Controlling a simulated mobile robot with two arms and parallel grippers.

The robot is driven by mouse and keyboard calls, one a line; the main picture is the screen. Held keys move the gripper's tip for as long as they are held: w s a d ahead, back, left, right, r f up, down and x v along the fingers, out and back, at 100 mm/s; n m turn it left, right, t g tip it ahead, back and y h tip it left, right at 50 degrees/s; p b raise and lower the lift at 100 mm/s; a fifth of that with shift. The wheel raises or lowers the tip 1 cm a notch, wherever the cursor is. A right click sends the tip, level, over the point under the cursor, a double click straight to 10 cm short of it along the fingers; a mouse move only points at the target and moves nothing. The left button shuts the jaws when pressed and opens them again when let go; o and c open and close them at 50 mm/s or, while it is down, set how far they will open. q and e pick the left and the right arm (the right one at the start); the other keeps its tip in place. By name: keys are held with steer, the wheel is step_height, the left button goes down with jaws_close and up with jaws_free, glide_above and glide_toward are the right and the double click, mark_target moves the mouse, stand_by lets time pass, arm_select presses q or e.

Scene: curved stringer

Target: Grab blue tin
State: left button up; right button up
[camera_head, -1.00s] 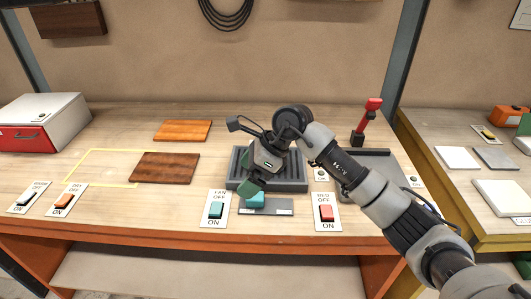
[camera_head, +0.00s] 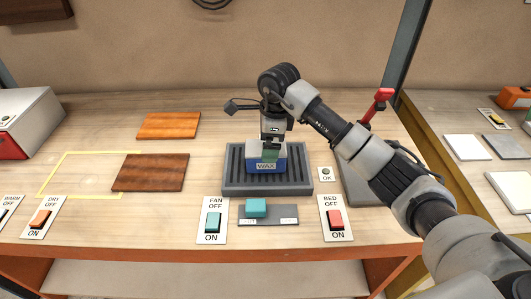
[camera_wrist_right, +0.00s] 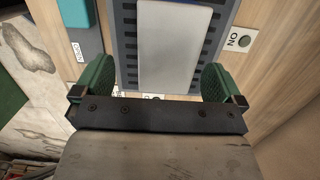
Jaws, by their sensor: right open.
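The blue tin (camera_head: 266,166) has a pale lid and a "WAX" label. It sits on a dark ribbed tray (camera_head: 235,181) in the middle of the bench. My right gripper (camera_head: 270,154) points down at the tin from above, its green finger in front of part of the tin. In the right wrist view the pale lid (camera_wrist_right: 175,50) lies between the two green fingers of the open gripper (camera_wrist_right: 157,82), with gaps at both sides. I cannot tell how far down the fingers reach. My left gripper is not in view.
A fan switch (camera_head: 213,222), a small panel with a teal block (camera_head: 256,208) and a bed switch (camera_head: 335,219) lie in front of the tray. A red-handled lever (camera_head: 380,101) stands behind my right arm. Two wooden boards (camera_head: 150,172) (camera_head: 168,125) lie left.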

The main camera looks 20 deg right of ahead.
mark_target(254, 164)
steer(key=shift+a+f, duration=0.1)
steer(key=shift+f, duration=0.2)
steer(key=f, duration=0.1)
steer(key=f+p, duration=0.1)
steer(key=f, duration=0.1)
steer(key=w+f, duration=0.1)
steer(key=shift+a+f, duration=0.15)
steer(key=shift+a, duration=0.1)
steer(key=shift+f+p, duration=0.3)
steer(key=shift+f, duration=0.15)
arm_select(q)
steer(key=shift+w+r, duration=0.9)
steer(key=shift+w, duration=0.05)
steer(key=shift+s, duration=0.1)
arm_select(e)
steer(key=shift+c, duration=0.2)
steer(key=c, duration=0.4)
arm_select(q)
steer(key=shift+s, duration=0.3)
arm_select(e)
steer(key=shift+w+r, duration=0.1)
steer(key=c, duration=0.8)
